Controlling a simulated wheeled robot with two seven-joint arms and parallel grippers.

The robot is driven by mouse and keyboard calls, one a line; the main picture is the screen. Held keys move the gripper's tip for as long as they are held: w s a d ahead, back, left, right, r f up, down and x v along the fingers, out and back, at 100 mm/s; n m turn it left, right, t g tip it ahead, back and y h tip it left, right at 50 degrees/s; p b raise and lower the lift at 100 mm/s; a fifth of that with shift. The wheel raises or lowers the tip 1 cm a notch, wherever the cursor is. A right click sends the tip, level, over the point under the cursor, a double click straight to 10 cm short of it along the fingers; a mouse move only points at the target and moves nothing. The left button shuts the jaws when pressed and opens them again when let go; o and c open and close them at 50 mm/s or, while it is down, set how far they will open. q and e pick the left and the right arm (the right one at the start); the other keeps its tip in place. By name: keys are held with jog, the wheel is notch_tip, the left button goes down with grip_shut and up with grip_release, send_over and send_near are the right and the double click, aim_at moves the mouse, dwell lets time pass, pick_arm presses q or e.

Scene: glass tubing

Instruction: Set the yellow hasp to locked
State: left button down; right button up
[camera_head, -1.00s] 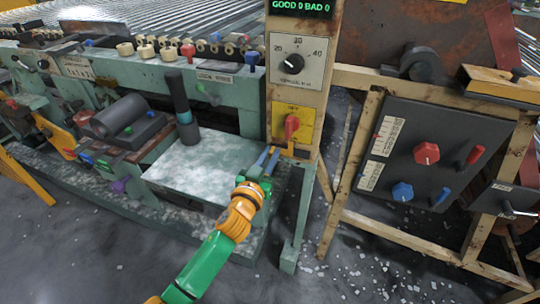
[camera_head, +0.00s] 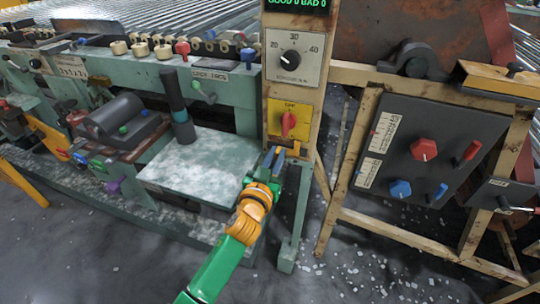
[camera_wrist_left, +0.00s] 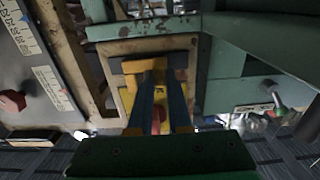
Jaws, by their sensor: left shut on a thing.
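My left gripper (camera_head: 275,152), with blue fingers, reaches up from below to the hasp. In the left wrist view, the fingertips of the left gripper (camera_wrist_left: 159,72) are shut on the hasp, whose yellow-brown ends (camera_wrist_left: 133,67) show beside them. The fingers hide its middle, and I cannot read its set position. My right gripper is out of view.
A dial (camera_head: 291,58) is higher on the tan post (camera_head: 329,88). A pale green platform (camera_head: 205,165) lies to the left. A dark panel (camera_head: 420,165) with red and blue knobs stands to the right, with open floor below.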

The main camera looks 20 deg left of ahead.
pick_arm(q)
jog(key=c, duration=0.8)
grip_release()
jog(key=shift+d, duration=0.3)
jog(key=shift+c, duration=0.2)
jog(key=shift+s+a, duration=0.1)
jog(key=s, duration=0.7)
jog(key=shift+p, duration=0.35)
jog(key=shift+a, duration=0.1)
